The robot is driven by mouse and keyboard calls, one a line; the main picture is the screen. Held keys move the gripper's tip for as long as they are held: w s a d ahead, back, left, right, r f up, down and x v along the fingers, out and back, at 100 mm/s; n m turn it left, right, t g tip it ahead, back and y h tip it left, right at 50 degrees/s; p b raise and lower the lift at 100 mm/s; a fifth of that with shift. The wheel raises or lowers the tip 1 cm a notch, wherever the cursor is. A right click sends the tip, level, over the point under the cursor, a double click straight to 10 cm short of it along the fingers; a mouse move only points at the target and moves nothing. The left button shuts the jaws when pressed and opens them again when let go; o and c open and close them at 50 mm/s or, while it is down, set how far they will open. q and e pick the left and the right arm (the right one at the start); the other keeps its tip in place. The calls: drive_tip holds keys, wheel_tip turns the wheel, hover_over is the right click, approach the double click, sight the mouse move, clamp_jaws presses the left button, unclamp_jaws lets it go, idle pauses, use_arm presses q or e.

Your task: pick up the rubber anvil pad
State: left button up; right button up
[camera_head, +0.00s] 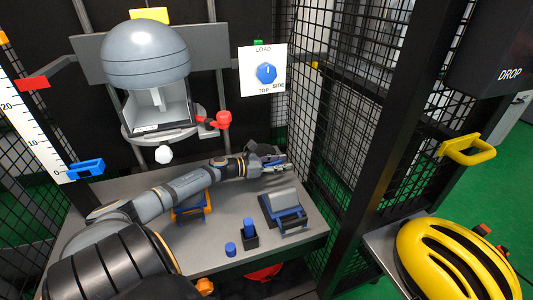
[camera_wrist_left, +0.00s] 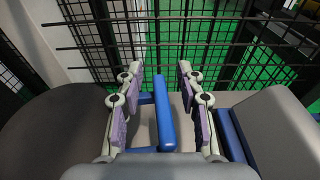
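My left gripper (camera_head: 283,167) reaches over the back right of the grey table. In the left wrist view my left gripper (camera_wrist_left: 157,85) is open, its purple-padded fingers on either side of an upright blue bar (camera_wrist_left: 165,115). Gaps show between the bar and both fingers. I cannot tell for sure whether this blue-barred piece is the rubber anvil pad. A grey block in a blue cradle (camera_head: 284,208) sits in front of the gripper. My right gripper is not in view.
A grey domed headform (camera_head: 147,52) hangs above the table's back left. An orange-framed piece (camera_head: 191,207) is partly behind my left arm. Small blue cylinders (camera_head: 230,249) stand near the table's front. Black mesh (camera_head: 335,150) closes the right side. A yellow helmet (camera_head: 455,260) lies outside it.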

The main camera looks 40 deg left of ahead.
use_arm(q)
clamp_jaws()
drive_tip(key=shift+w+r, duration=0.1)
idle(0.4)
